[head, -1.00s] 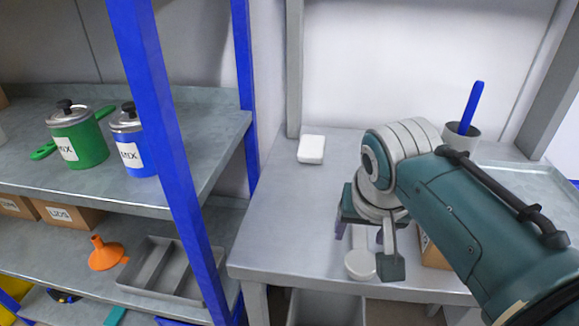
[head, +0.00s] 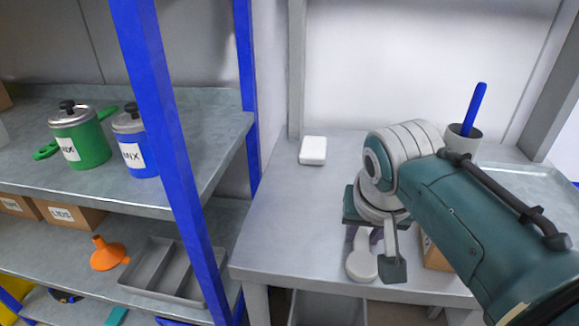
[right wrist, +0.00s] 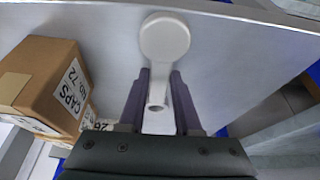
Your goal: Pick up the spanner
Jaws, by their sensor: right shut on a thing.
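The spanner is a pale grey-white piece with a round, flat head (head: 362,266) and a straight handle. It lies at the front of the grey workbench in the head view. In the right wrist view the spanner's head (right wrist: 165,37) points away from my gripper. My right gripper (right wrist: 158,78) is shut on the handle, with one purple finger on each side. In the head view my right gripper (head: 368,236) is partly hidden by its own wrist. I cannot tell whether the spanner is clear of the bench top. My left gripper is not in view.
The workbench (head: 280,220) is clear on its left. A white block (head: 313,150) and a grey cup with a blue stick (head: 468,125) stand at its back. A cardboard box labelled CAPS (right wrist: 45,85) is close beside the gripper. A blue-posted shelf (head: 165,150) stands left.

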